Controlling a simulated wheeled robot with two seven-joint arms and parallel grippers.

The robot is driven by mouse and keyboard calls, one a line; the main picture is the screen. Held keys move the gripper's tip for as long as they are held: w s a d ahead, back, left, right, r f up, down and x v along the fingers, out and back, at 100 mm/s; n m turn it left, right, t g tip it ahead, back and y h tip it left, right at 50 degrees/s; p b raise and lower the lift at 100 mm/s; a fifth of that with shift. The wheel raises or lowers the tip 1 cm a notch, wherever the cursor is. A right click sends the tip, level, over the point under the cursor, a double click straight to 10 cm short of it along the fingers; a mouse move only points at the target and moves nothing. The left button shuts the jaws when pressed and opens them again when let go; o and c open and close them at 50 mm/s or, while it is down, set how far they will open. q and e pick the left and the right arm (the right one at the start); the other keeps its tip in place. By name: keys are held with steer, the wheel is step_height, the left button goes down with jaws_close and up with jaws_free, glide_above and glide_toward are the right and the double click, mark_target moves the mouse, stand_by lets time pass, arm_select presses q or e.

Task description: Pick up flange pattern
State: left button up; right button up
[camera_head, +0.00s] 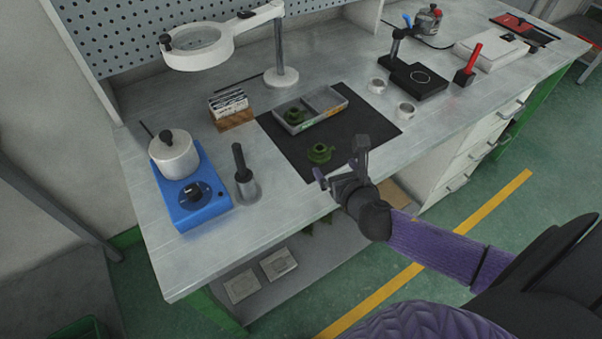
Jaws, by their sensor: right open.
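A small dark green flange pattern (320,153) lies on the black mat (285,155) on the workbench. A second green piece (293,115) of similar look sits in the left compartment of the grey tray (324,119) behind it. My right gripper (341,162) is open and empty, at the front edge of the mat just to the right of the nearer flange pattern. Its fingers are spread apart and do not visibly touch the pattern. My left gripper is not in view.
A blue heater with a pot (173,153) and a dark-handled tool (242,178) stand at the left. A magnifier lamp (283,77) and a card holder (233,120) stand behind.

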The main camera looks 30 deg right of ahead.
mark_target(320, 149)
steer(key=b+x, duration=0.4)
steer(key=x, duration=0.5)
steer(key=shift+w+f, duration=0.1)
steer(key=shift+w, duration=0.55)
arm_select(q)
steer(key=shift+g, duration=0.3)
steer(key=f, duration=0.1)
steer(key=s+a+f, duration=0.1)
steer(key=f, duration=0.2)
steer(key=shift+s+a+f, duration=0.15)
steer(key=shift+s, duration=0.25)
arm_select(e)
steer(key=c, duration=1.3)
